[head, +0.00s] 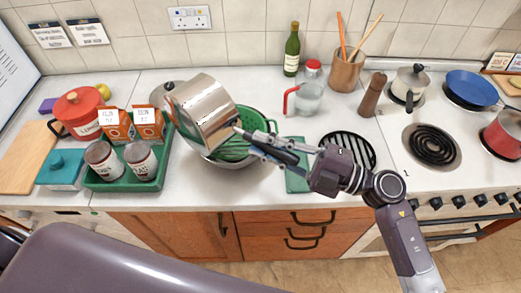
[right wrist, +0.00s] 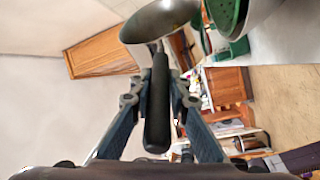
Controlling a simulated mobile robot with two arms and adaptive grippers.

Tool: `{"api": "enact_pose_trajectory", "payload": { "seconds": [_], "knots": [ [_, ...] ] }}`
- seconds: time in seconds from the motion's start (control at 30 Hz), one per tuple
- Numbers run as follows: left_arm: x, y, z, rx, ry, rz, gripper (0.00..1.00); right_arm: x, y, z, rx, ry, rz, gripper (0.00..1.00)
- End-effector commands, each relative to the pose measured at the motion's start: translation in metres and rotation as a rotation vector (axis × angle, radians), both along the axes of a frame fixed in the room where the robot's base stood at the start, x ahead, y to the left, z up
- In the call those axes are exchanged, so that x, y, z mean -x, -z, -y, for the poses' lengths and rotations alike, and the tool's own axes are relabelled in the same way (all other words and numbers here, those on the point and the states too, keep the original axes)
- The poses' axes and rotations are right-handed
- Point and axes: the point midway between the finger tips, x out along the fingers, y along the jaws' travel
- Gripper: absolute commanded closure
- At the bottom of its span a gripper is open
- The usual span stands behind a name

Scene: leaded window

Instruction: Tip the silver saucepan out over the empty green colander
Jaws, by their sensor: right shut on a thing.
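The silver saucepan (head: 207,108) is tilted steeply in the air, over the left part of the green colander (head: 256,122). The colander sits in a steel bowl (head: 222,166) on the counter; the saucepan hides part of it. My right gripper (head: 262,142) is shut on the saucepan's black handle, which comes from the right. In the right wrist view the handle (right wrist: 157,105) lies between the fingers, with the saucepan (right wrist: 158,20) beyond and the colander (right wrist: 226,14) at top right. I cannot see any contents falling. My left gripper is not in view.
A green tray (head: 112,184) with cans and cartons stands close left. A measuring jug (head: 308,98) and green bottle (head: 292,50) stand behind right. A green cloth (head: 297,180) and black trivet (head: 352,148) lie to the right, before the hob (head: 433,145).

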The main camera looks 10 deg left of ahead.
Motion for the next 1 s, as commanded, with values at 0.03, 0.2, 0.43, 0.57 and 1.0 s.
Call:
{"api": "enact_pose_trajectory", "payload": {
  "seconds": [0.03,0.2,0.43,0.57,1.0],
  "knots": [
    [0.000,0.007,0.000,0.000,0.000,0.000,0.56,-0.002,0.002,0.001,-0.023,0.000,-0.023,1.00],
    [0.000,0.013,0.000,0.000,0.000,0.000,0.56,-0.011,0.002,0.006,-0.083,-0.002,-0.126,1.00],
    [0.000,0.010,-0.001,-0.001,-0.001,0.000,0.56,-0.024,0.002,0.014,-0.174,-0.001,-0.280,1.00],
    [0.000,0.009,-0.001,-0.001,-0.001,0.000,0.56,-0.031,0.005,0.019,-0.227,-0.002,-0.365,1.00],
    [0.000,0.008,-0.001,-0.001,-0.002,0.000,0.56,-0.047,0.014,0.029,-0.360,-0.004,-0.584,1.00]
  ]
}}
